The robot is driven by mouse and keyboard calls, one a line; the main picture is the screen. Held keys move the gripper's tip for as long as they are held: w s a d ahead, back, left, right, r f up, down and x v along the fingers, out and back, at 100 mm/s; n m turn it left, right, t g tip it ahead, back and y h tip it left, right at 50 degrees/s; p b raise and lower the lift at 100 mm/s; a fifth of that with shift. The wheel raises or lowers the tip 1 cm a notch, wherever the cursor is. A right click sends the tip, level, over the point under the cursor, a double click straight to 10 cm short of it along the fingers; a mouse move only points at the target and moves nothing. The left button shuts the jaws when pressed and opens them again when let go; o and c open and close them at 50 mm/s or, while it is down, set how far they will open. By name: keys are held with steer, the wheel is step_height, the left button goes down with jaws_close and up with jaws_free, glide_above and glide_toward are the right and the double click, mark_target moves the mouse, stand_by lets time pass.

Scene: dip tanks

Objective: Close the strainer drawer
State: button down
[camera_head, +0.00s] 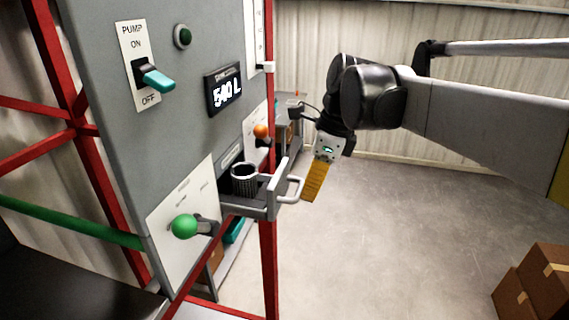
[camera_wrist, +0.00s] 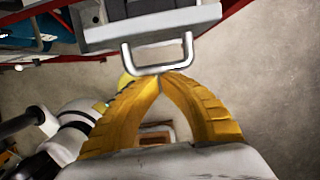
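The grey strainer drawer (camera_head: 272,200) stands pulled out from the grey panel, with a dark ribbed strainer cup (camera_head: 244,179) in it. Its pale U-shaped handle (camera_head: 298,188) sticks out from the drawer front. In the wrist view the handle (camera_wrist: 158,70) lies just beyond my yellow fingertips, and the drawer front (camera_wrist: 150,28) is at the top. My gripper (camera_wrist: 160,80) has its fingertips together with nothing seen between them. In the head view my gripper (camera_head: 309,197) points down just right of the handle. I cannot tell whether the tips touch the handle.
A green-knobbed lever (camera_head: 184,226) and an orange-knobbed lever (camera_head: 261,131) flank the drawer. A teal pump switch (camera_head: 157,79) sits above. A red frame post (camera_head: 268,270) stands below the drawer. Cardboard boxes (camera_head: 540,285) are at lower right; the floor between is clear.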

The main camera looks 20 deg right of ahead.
mark_target(260, 191)
steer(key=w+a, duration=0.1)
steer(key=a, duration=0.2)
steer(key=w+a, duration=0.2)
steer(key=a, duration=0.1)
steer(key=w+a+b, duration=0.1)
steer(key=w+a, duration=0.1)
steer(key=a, duration=0.1)
steer(key=shift+w+a, duration=0.2)
steer(key=shift+a, duration=0.05)
steer(key=shift+d, duration=0.1)
